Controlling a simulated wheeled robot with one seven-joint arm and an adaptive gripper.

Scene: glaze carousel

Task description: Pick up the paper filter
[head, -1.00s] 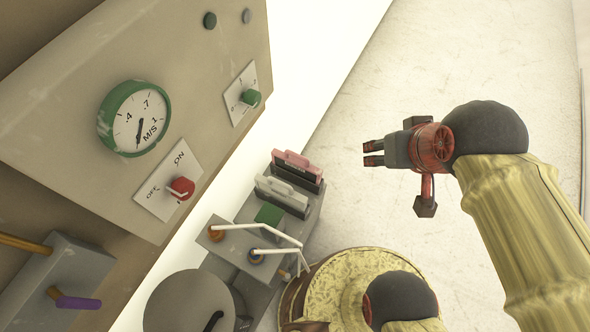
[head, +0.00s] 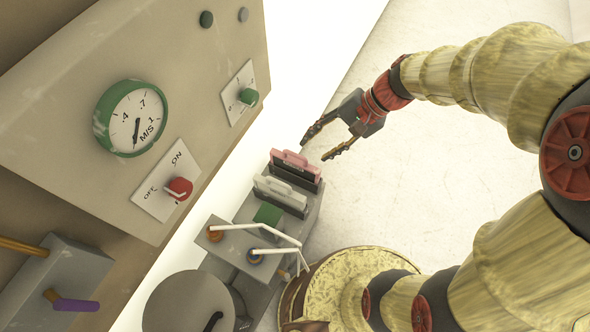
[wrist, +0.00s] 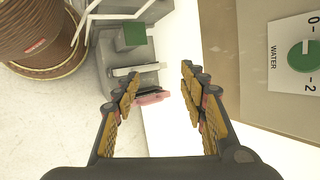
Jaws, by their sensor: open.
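Two thin framed panels stand upright in slots on a grey block. One has a pink frame (head: 297,166) and dark body, the other a white frame (head: 280,190). I cannot tell from any label which is the paper filter. In the wrist view the pink panel (wrist: 152,98) lies between and beyond my fingers, nearer the left finger, and the white panel (wrist: 137,69) is farther up. My gripper (head: 317,149) is open and empty, fingers pointing down-left, just above and right of the pink panel in the head view. No contact shows.
A green block (head: 268,214) and white bent rods (head: 262,229) sit beside the panels. A beige control panel (head: 60,110) with gauge and knobs stands at left; its WATER dial (wrist: 303,54) is right of my fingers in the wrist view. Pale floor (head: 400,180) is clear at right.

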